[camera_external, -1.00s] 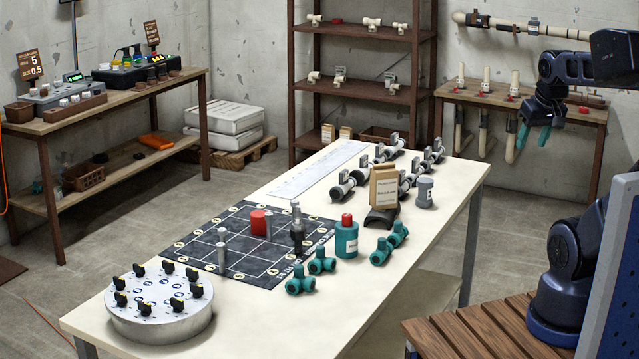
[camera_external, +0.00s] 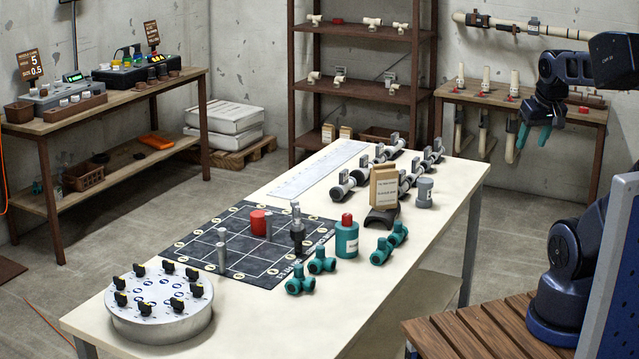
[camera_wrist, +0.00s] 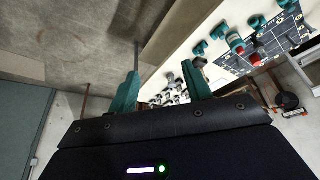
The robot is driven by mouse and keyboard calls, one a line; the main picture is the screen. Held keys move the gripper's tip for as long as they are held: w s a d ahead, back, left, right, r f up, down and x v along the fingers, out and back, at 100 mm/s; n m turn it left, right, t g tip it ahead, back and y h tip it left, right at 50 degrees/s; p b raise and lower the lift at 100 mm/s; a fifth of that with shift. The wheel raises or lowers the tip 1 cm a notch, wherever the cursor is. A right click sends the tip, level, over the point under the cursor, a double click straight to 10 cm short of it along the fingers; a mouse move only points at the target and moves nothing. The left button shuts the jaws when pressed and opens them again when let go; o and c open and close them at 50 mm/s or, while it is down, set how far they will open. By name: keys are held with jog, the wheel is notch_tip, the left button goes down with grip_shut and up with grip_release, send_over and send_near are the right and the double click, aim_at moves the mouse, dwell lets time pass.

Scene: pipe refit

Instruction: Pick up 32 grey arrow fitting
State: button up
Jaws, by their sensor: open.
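My gripper (camera_external: 533,136) is raised at the right of the external view, in front of the right back bench, with its teal fingers pointing down. It is open and empty; the wrist view shows both fingers (camera_wrist: 161,84) apart. On the middle shelf of the brown rack are several small tee fittings. One of them is a grey fitting (camera_external: 390,77), the others cream. I cannot make out an arrow or a size 32 on any fitting.
The white table (camera_external: 390,290) also holds teal fittings (camera_external: 322,261), a teal bottle (camera_external: 347,240), a dark grid mat (camera_external: 262,270) and a round metal turntable (camera_external: 160,312). A brown shelf rack (camera_external: 355,90) and a bench (camera_external: 520,102) with upright pipes stand behind.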

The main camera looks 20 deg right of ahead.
jog(key=shift+o, duration=0.2)
jog(key=o, duration=0.6)
jog(key=shift+c, duration=0.2)
